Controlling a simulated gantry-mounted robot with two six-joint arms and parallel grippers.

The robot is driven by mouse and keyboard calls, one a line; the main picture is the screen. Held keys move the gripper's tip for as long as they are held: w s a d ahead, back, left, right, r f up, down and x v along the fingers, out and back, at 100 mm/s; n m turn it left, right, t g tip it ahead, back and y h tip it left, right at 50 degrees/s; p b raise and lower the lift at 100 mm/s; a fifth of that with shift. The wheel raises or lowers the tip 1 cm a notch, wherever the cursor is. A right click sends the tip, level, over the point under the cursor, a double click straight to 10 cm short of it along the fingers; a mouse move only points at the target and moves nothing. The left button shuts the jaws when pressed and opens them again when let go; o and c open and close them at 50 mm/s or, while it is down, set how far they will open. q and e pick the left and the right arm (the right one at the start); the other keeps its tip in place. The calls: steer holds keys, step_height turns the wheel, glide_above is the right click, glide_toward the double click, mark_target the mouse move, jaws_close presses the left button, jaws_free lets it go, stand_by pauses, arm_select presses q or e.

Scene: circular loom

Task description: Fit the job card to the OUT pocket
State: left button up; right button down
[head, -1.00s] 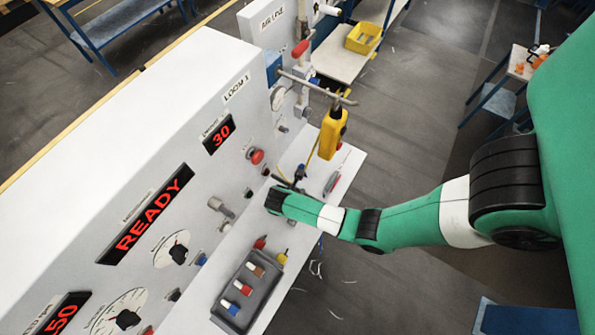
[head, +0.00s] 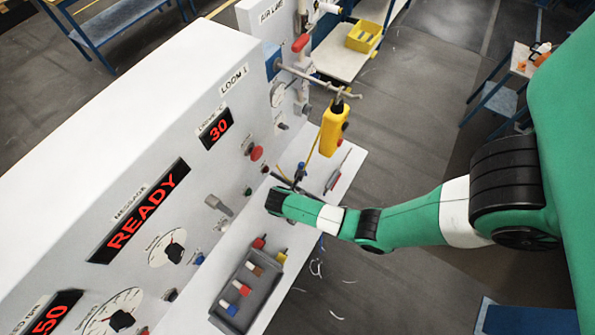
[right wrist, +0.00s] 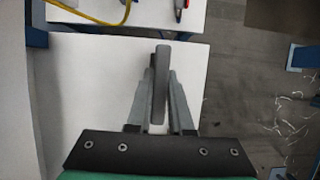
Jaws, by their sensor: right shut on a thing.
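My right gripper (right wrist: 161,85) is shut on a thin grey slab (right wrist: 160,60), seen edge-on between its two fingers in the right wrist view. It appears to be the job card, but its face and any writing are hidden. The slab reaches past the fingertips over a white shelf (right wrist: 85,95). In the head view my right arm reaches in from the right to the loom front, and its gripper end (head: 284,186) is small and dark there. No pocket marked OUT can be made out. My left gripper is not in view.
The white loom panel (head: 130,120) with dials and red displays runs along the left. A grey tray (head: 248,290) with coloured-topped items stands on the shelf. A yellow pendant (head: 334,128) hangs from a rod beyond my right gripper. A yellow cable (right wrist: 100,20) lies ahead.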

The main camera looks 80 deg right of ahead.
steer(key=shift+f+b, duration=0.75)
steer(key=shift+f, duration=0.45)
steer(key=c, duration=0.7)
jaws_free()
steer(key=shift+r, duration=0.1)
steer(key=shift+c, duration=0.2)
steer(key=p+v, duration=0.2)
steer(key=v, duration=0.8)
steer(key=shift+r, duration=0.2)
steer(key=shift+a+r, duration=0.3)
steer(key=shift+r, duration=0.25)
